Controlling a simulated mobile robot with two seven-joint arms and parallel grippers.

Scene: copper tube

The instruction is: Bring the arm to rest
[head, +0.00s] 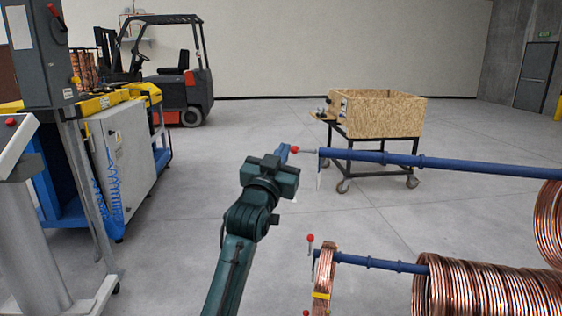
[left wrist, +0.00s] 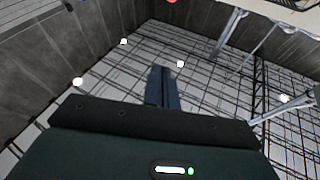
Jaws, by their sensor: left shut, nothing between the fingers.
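My left arm rises from the bottom middle of the head view. Its gripper (head: 284,151) points up and away, close to the red-knobbed end of the upper blue pole (head: 430,162). I cannot tell whether they touch. In the left wrist view the two fingers (left wrist: 162,87) lie together, shut, with nothing between them. That view looks up at the ceiling trusses and lamps. My right gripper is in neither view.
A lower blue pole (head: 375,263) carries copper coils (head: 485,290), with one thin coil (head: 323,282) near its end. A wooden crate on a wheeled cart (head: 380,115) stands behind. A machine (head: 118,160) and a forklift (head: 185,85) stand left. Floor between is clear.

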